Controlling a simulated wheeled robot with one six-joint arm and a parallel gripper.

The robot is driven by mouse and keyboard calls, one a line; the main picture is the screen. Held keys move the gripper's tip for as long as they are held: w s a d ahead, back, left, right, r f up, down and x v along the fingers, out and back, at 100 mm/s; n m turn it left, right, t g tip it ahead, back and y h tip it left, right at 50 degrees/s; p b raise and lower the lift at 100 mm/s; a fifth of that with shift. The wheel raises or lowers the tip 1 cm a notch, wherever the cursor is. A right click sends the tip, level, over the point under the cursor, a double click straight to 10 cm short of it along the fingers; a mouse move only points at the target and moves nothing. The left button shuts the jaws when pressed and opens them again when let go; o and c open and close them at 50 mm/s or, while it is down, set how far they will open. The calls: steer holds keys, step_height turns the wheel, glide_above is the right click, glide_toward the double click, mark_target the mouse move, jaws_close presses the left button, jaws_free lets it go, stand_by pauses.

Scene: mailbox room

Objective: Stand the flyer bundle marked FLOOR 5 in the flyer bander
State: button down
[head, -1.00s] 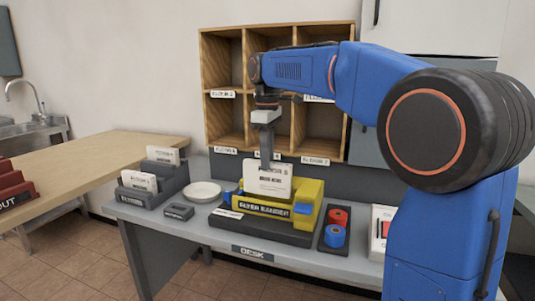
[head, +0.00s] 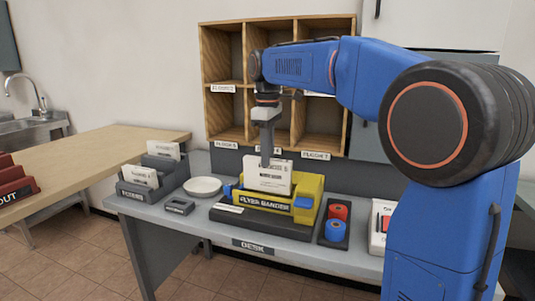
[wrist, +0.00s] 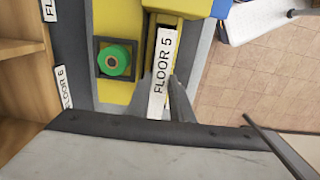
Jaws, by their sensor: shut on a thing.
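The white flyer bundle (head: 266,176) stands upright in the slot of the yellow flyer bander (head: 308,187). In the wrist view its top edge (wrist: 162,75) reads FLOOR 5. My gripper (head: 267,160) points down from above and is shut on the bundle, with a fingertip on either side in the wrist view (wrist: 165,100). The bander's yellow body (wrist: 120,25) also shows there. The bundle's lower part is hidden by the bander's front wall, so I cannot tell if it rests on the bottom.
A grey FLYERS rack (head: 160,178) with other bundles stands at left on the desk. A white dish (head: 203,187), a small dark box (head: 179,207) and a tray with red and blue rolls (head: 335,228) flank the bander. Wooden pigeonholes (head: 230,104) rise behind.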

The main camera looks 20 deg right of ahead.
mark_target(268, 170)
steer(key=shift+f, duration=1.25)
steer(key=shift+f, duration=1.35)
steer(key=c, duration=1.5)
jaws_free()
